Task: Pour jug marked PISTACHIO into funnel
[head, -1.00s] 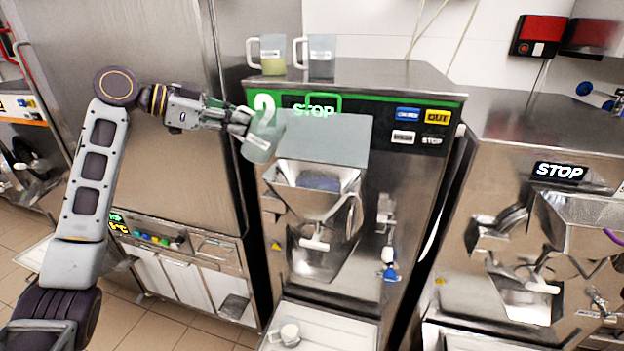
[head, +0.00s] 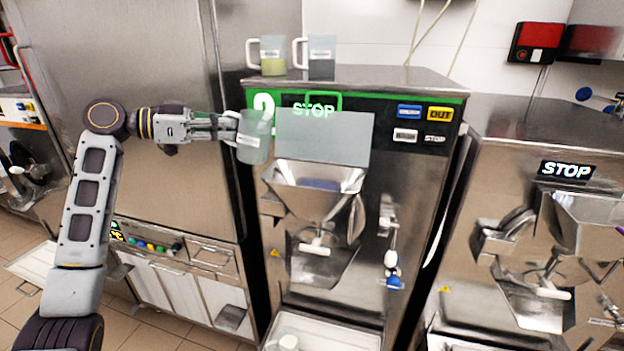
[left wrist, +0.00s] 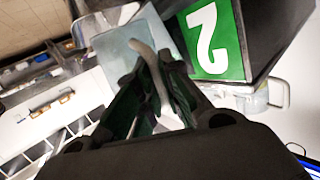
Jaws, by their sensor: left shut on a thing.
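My left gripper (head: 228,127) is shut on the handle of a translucent grey jug (head: 254,140). The jug is held nearly upright in front of the number 2 machine, above and left of the steel funnel (head: 314,192). Its label is too small to read. In the left wrist view the gripper (left wrist: 150,88) closes on the pale handle, and the jug (left wrist: 118,50) lies beyond it. The funnel is open at the top and shows a dark purplish patch inside. My right gripper is out of view.
Two more jugs stand on the machine top: one with yellow-green content (head: 272,56) and one with dark content (head: 321,58). A grey panel (head: 323,136) rises behind the funnel. A second machine (head: 540,200) stands at right. A white container (head: 288,343) sits below the funnel.

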